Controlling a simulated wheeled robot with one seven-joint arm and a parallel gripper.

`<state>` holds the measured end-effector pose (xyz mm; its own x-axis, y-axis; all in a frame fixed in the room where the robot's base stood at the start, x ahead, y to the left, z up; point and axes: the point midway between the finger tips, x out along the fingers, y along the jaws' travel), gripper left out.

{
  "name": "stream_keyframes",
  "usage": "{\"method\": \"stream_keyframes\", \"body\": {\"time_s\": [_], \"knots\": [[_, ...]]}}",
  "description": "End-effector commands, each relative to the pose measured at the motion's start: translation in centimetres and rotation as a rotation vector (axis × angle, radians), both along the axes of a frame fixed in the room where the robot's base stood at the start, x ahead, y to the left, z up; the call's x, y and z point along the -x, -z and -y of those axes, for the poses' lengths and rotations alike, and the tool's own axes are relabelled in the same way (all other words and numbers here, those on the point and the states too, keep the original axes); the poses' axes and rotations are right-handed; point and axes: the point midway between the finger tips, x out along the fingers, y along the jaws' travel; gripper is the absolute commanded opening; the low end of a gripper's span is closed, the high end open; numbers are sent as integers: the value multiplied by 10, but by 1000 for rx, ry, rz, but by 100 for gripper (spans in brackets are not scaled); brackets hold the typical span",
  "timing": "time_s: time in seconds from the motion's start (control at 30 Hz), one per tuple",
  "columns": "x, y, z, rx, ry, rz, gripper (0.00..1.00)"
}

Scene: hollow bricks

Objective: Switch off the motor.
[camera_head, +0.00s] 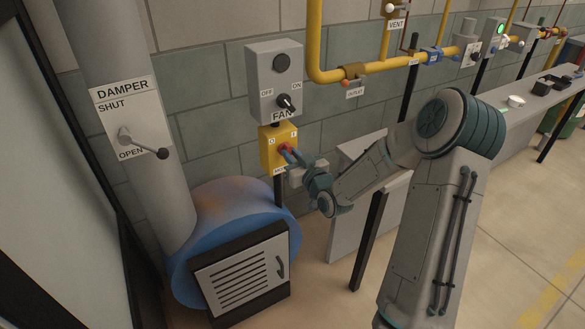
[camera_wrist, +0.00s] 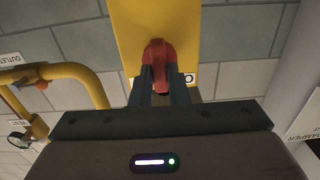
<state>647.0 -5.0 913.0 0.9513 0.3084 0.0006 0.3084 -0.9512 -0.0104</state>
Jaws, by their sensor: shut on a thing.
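The yellow switch box (camera_head: 268,152) is on the wall below the grey fan box, with an O at its left and an I at its right. Its label below is mostly hidden. Its red handle (camera_head: 283,148) is largely covered by my gripper (camera_head: 289,153) in the head view. In the wrist view, the red handle (camera_wrist: 158,50) stands out from the yellow box (camera_wrist: 190,20) and sits between the fingers of my gripper (camera_wrist: 160,82), which is shut on it. Which mark the handle points to, I cannot tell.
The grey FAN box (camera_head: 262,75) has a dark lamp and a black OFF/ON knob (camera_head: 285,102). Below stands a blue blower (camera_head: 225,215) with a grilled front. A damper lever (camera_head: 145,145) is at left. Yellow pipes (camera_head: 315,40) and a bench (camera_head: 500,120) are at right.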

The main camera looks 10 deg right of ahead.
Motion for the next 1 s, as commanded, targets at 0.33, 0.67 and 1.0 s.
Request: {"method": "stream_keyframes", "body": {"time_s": [0.33,0.67,1.0], "knots": [[1,7,-3,303,-2,103,0],[1,5,-4,507,-2,165,0],[1,2,-4,591,-3,191,0]]}}
